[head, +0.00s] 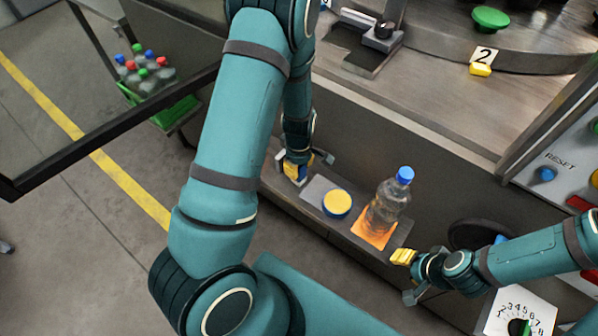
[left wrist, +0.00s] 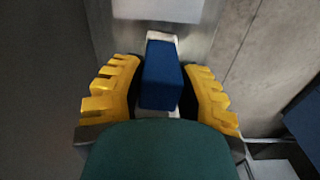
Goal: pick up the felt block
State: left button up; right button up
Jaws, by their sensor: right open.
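The felt block (left wrist: 162,75) is dark blue with pale parts at its ends. In the left wrist view it lies between the two yellow-tipped fingers of my left gripper (left wrist: 160,92). Dark inner finger faces border it on both sides, and I cannot tell whether they press on it. In the head view my left gripper (head: 306,164) is low at the left end of the grey ledge, with a small bit of blue at its fingers. My right gripper (head: 404,276) is open and empty, right of the bottle and near the ledge's right end.
On the ledge (head: 313,190) stand a yellow-topped round tin (head: 337,203) and a clear bottle with a blue cap (head: 389,205) on an orange patch. A green crate of small bottles (head: 150,95) is at the upper left. A control panel (head: 560,160) stands at the right.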

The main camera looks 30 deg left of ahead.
pick_arm(q)
grip_shut()
notch_tip(320, 180, up, 10)
jog(key=p, duration=0.3)
dwell(2.3)
jog(key=s+d+m+p, duration=0.1)
jog(key=d+m+p, duration=0.2)
jog(key=d+m, duration=0.8)
jog(key=shift+s+d+f+n+b, duration=0.1)
jog(key=shift+d+f+n+b, duration=0.3)
jog(key=shift+f+b, duration=0.45)
jog(key=shift+s+d+f+n+b, duration=0.1)
jog(key=shift+d+f+n+b, duration=0.15)
jog(key=shift+d+f+b, duration=0.6)
jog(key=shift+d+f+n+b, duration=0.15)
jog(key=shift+f+n+b, duration=0.3)
jog(key=shift+f, duration=0.7)
